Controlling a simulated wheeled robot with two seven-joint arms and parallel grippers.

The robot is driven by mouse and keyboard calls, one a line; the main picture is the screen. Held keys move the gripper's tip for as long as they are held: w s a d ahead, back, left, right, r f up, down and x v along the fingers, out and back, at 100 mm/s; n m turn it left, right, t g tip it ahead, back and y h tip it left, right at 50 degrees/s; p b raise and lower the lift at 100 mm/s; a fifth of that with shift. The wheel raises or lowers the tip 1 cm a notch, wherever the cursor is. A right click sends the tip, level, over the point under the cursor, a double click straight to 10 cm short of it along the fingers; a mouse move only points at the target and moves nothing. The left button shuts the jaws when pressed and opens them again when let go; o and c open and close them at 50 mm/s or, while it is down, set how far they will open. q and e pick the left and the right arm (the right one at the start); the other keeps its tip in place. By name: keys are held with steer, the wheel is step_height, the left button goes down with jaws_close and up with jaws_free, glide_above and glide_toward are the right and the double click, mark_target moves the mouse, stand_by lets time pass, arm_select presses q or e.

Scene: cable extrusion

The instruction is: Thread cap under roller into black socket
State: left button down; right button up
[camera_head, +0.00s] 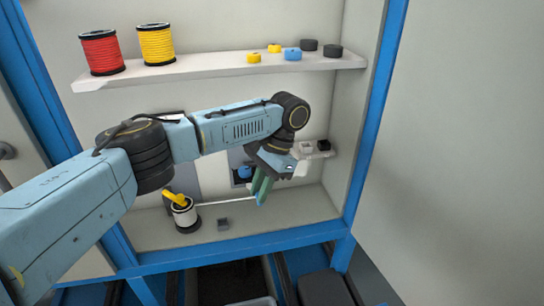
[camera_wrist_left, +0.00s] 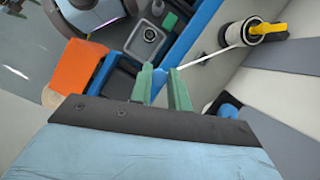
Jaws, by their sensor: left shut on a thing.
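My left gripper (camera_head: 261,190) has green fingers pointing down inside the cabinet. In the left wrist view, its fingertips (camera_wrist_left: 166,76) are shut on a small blue cap (camera_wrist_left: 160,70) at the end of a white cable (camera_wrist_left: 205,57). The cable runs taut to a white spool (camera_head: 184,217) with a yellow handle on the cabinet floor. A blue roller (camera_head: 245,171) on a dark mount is behind and just left of the fingers. The black socket (camera_head: 323,145) sits on a small white ledge to the right, beside a white socket (camera_head: 306,148). My right gripper is not in view.
An upper shelf (camera_head: 210,66) holds a red spool (camera_head: 101,52), a yellow spool (camera_head: 156,44) and several small yellow, blue and black caps. Blue frame posts (camera_head: 374,120) bound the cabinet.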

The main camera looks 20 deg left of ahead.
arm_select(q)
steer(key=shift+w+a+m+t+y+p, duration=0.85)
steer(key=shift+w+m+t, duration=1.85)
steer(key=shift+w+m, duration=3.75)
steer(key=shift+m, duration=0.95)
steer(key=s+a+f+b, duration=0.2)
steer(key=s+a+f, duration=0.1)
steer(key=a+f, duration=0.1)
steer(key=s+a+f+b, duration=0.3)
steer(key=a+f, duration=0.1)
steer(key=f, duration=0.2)
steer(key=s+a+f+b, duration=0.3)
steer(key=a+f, duration=0.1)
steer(key=a, duration=0.1)
steer(key=shift+f, duration=1.5)
steer(key=shift+f+b, duration=0.35)
steer(key=shift+f, duration=0.25)
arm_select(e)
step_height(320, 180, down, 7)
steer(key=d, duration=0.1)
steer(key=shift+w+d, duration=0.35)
